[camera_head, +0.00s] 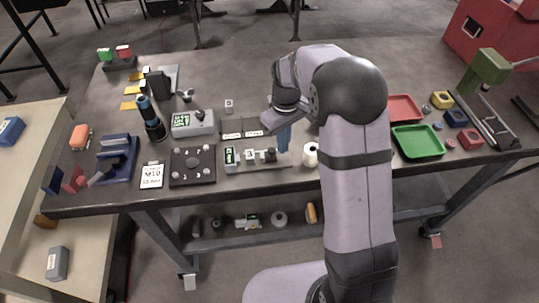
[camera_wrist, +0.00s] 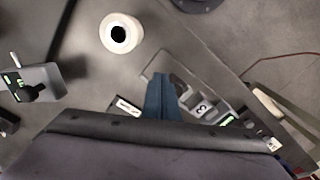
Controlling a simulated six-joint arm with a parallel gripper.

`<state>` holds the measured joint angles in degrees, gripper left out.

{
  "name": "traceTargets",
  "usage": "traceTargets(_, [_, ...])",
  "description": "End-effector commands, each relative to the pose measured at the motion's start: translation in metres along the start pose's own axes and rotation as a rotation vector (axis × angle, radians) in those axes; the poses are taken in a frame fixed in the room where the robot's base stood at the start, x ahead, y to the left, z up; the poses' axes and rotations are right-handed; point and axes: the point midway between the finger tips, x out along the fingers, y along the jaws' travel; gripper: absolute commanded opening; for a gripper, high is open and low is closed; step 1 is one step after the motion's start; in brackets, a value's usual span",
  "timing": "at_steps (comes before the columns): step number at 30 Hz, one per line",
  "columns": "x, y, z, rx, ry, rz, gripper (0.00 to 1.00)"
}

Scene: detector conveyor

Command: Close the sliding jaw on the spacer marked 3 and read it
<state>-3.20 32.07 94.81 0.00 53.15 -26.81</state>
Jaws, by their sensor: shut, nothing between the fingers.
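The spacer marked 3 (camera_wrist: 202,109) is a small light block on the measuring fixture, its number readable in the wrist view. In the head view the spacer (camera_head: 250,155) sits between the fixture's green-lit display (camera_head: 231,156) and a dark block with a knob, which looks like the sliding jaw (camera_head: 269,155). The fixture's flat base (camera_wrist: 166,64) also shows in the wrist view, with its display (camera_wrist: 226,120) at lower right. My gripper (camera_head: 283,148) is shut and empty, pointing down at the jaw's right. Its blue fingers (camera_wrist: 162,98) partly cover the jaw side; contact cannot be told.
A white roll (camera_head: 310,154) stands just right of the fixture. A dark plate with round knobs (camera_head: 193,166) lies to its left. A grey instrument (camera_head: 193,123) stands behind. Green (camera_head: 418,141) and red trays (camera_head: 404,108) lie right of my arm. The table's front edge is close.

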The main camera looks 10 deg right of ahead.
Motion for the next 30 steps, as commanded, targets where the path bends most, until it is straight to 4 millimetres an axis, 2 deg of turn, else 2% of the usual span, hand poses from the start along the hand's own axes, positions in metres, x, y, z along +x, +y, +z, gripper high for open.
traceTargets(12, [0.018, 0.000, 0.000, 0.000, 0.001, 0.000, 0.00])
traceTargets(30, [0.019, -0.002, -0.002, -0.001, 0.000, 0.000, 0.00])
